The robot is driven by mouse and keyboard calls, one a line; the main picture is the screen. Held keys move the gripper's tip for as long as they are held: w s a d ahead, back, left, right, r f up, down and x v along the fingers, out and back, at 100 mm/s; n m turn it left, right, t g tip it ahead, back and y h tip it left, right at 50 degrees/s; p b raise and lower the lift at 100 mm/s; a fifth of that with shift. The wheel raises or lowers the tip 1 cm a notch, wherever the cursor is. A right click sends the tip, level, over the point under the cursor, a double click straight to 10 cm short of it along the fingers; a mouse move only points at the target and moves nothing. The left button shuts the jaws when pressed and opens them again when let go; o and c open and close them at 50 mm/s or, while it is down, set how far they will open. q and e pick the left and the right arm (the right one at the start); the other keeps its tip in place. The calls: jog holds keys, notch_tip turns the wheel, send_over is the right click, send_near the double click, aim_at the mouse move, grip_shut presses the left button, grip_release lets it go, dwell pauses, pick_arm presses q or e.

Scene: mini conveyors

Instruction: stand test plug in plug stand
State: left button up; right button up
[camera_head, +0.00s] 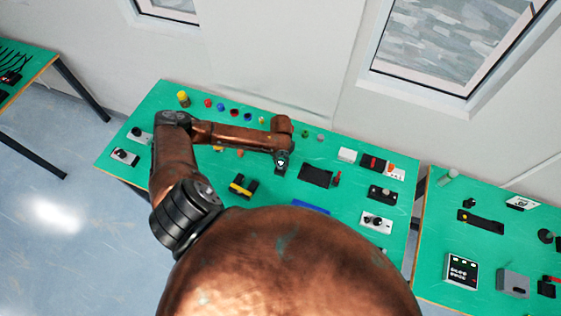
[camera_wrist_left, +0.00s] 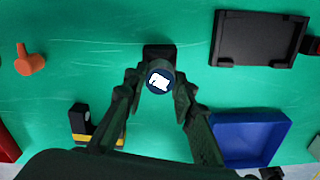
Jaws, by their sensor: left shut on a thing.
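My left gripper (camera_head: 281,164) is over the middle of the green table. In the left wrist view my left gripper (camera_wrist_left: 157,90) is shut on the test plug, a dark round piece with a white mark on top (camera_wrist_left: 159,80). A small black block (camera_wrist_left: 158,50), which looks like the plug stand, lies just beyond the plug and partly behind it. I cannot tell whether the plug's lower end is in the block or above it. In the head view the gripper hides most of both. My right gripper is not in view.
A black tray (camera_head: 316,175) lies right of the gripper; a blue tray (camera_wrist_left: 250,138) lies nearer me. A black-and-yellow holder (camera_head: 242,185) stands to the left. An orange piece (camera_wrist_left: 30,62) lies on the left. Switch boxes (camera_head: 377,221) are at the right. A second green table (camera_head: 500,245) stands further right.

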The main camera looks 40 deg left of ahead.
aim_at(281, 163)
pick_arm(q)
jog(key=shift+f+b, duration=0.45)
jog(key=shift+f, duration=0.5)
jog(key=o, duration=1.2)
notch_tip(281, 163, up, 12)
